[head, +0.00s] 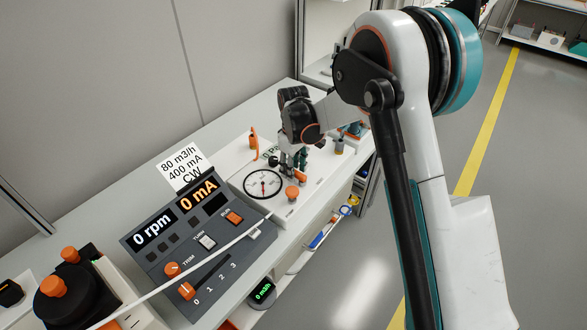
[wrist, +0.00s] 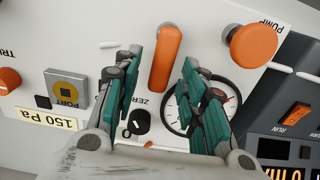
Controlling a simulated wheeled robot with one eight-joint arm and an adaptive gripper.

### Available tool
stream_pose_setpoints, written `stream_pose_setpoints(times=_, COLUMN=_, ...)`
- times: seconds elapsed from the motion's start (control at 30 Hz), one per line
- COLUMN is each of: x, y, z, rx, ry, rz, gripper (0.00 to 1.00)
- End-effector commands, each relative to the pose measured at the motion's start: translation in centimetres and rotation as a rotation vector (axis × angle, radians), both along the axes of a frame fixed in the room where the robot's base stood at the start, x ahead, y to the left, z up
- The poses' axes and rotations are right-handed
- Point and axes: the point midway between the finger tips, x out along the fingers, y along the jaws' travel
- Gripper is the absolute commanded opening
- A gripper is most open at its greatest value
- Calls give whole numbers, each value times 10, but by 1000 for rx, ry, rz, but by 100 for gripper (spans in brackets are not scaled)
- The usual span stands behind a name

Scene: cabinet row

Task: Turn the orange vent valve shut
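An orange lever handle (wrist: 165,58), which I take as the vent valve, stands on a white panel in the wrist view. Its own label is not readable. It lies lengthwise between my gripper's fingers (wrist: 162,66), with a small visible gap on each side. My gripper is open, and I see no clear contact. In the head view, the lever (head: 300,177) shows small beside my gripper (head: 291,164), partly crowded by the fingers.
A round orange knob (wrist: 253,45) by the PUMP label and a dial gauge (wrist: 205,100) sit close by. A black knob (wrist: 140,122) marked ZERO and a square PORT block (wrist: 66,90) are also near. A grey control box (head: 190,245) stands in front, with a pale tube across it.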

Motion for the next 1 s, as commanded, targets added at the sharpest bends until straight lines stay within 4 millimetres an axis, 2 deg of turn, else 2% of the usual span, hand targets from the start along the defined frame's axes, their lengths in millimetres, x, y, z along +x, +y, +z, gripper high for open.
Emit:
stream_pose_setpoints(times=0.13, x=0, y=0, z=0, rx=0, ry=0, rz=0, gripper=38)
stream_pose_setpoints(times=0.3, x=0, y=0, z=0, rx=0, ry=0, rz=0, gripper=0)
stream_pose_setpoints(times=0.67, x=1, y=-1, z=0, rx=0, ry=0, rz=-22, gripper=0)
stream_pose_setpoints(times=1.0, x=6, y=-6, z=1, rx=0, ry=0, rz=-209, gripper=0)
